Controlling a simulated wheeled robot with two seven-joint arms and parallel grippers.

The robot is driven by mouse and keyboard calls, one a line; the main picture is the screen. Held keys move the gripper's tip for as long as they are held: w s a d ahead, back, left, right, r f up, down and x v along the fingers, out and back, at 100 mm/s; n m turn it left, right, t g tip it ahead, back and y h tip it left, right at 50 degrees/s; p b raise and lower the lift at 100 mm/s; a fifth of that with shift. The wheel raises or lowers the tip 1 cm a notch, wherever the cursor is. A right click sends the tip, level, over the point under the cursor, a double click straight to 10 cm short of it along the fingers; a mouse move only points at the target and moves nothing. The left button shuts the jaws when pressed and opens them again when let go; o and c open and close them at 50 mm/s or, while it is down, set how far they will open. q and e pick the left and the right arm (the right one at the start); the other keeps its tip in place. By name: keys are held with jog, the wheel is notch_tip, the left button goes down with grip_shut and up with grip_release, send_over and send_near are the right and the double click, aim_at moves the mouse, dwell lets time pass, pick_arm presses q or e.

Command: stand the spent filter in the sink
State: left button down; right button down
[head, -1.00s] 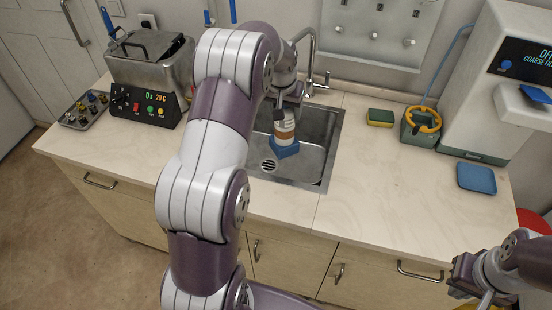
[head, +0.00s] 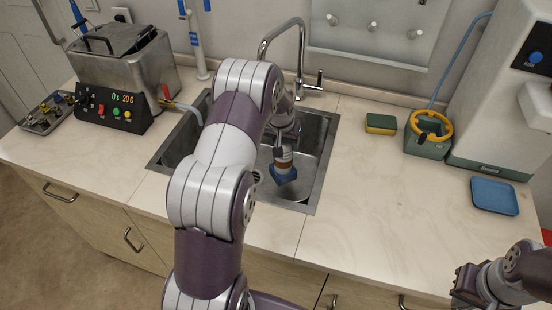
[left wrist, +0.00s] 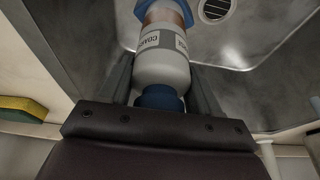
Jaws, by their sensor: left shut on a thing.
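The spent filter is a white cylinder (left wrist: 163,62) with "COARSE" lettering, a brown band and blue ends. In the head view the filter (head: 284,160) is inside the sink (head: 312,190), blue end down and slightly tilted. My left gripper (head: 285,139) is above it, and in the left wrist view its fingers (left wrist: 163,88) are shut on the filter's upper part. I cannot tell whether the lower end touches the sink floor. The drain (left wrist: 214,9) is near that end. My right gripper (head: 466,285) is at the lower right; its jaw opening is unclear.
The tap (head: 300,60) stands behind the sink. A sponge (head: 380,123), a green box with a yellow ring (head: 427,142) and a blue tray (head: 494,196) are to the right. A heated bath (head: 125,75) stands left. The counter right of the sink is mostly clear.

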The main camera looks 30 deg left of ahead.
pick_arm(q)
jog(key=shift+w+f, duration=0.1)
jog(key=shift+f, duration=2.65)
jog(key=shift+c, duration=1)
grip_release()
jog(key=shift+r, duration=0.4)
jog(key=s+d+v, duration=0.1)
jog(key=v, duration=1.1)
jog(key=s+d+r+m+g, duration=0.1)
jog(key=s+d, duration=0.5)
jog(key=s, duration=0.4)
jog(key=s+d+r+m, duration=0.1)
jog(key=s+d+m, duration=0.1)
jog(key=s+d, duration=0.5)
jog(key=s, duration=0.4)
jog(key=shift+d+r+g+h, duration=0.35)
jog(key=shift+g+h, duration=0.05)
